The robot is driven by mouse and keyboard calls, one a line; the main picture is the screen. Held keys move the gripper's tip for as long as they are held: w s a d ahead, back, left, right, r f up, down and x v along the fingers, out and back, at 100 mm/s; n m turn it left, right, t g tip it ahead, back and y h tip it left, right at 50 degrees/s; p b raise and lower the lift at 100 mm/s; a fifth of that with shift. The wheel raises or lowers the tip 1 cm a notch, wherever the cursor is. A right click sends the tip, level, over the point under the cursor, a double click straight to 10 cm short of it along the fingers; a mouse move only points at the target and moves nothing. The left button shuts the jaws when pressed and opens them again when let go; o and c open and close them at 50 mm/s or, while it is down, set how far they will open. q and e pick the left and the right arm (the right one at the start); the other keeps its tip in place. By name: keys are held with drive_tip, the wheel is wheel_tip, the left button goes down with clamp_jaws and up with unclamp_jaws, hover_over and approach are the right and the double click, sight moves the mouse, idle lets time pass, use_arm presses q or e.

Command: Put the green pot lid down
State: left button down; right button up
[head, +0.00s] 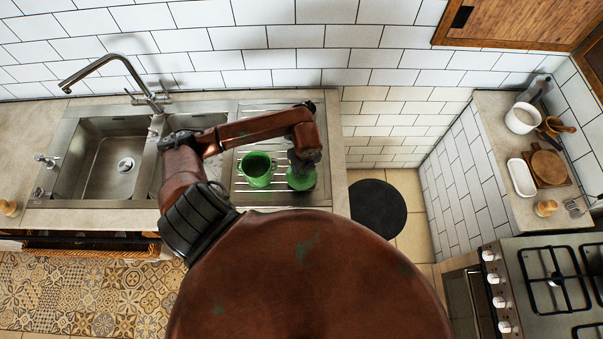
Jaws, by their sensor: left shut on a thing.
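The green pot lid (301,180) is at the right side of the metal drainboard beside the sink, in the head view. My left gripper (304,164) is above it, pointing down and shut on it. The gripper hides the lid's middle and knob. I cannot tell whether the lid touches the drainboard. The green pot (257,170) stands open and upright on the drainboard, just left of the lid. My right gripper is not in view.
The sink basin (103,160) and tap (115,70) are to the left. The drainboard (282,199) ends near the counter's right edge, with a gap beyond holding a dark round object (378,208). A stove (545,285) and a side counter with a white pot (521,118) are at right.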

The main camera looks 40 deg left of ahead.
sight(302, 173)
use_arm(q)
wheel_tip(302, 173, down, 2)
drive_tip(key=shift+f+p, duration=0.2)
drive_tip(key=shift+p, duration=0.2)
drive_tip(key=shift+f, duration=0.25)
drive_tip(key=shift+f, duration=0.1)
drive_tip(key=c, duration=1.9)
unclamp_jaws()
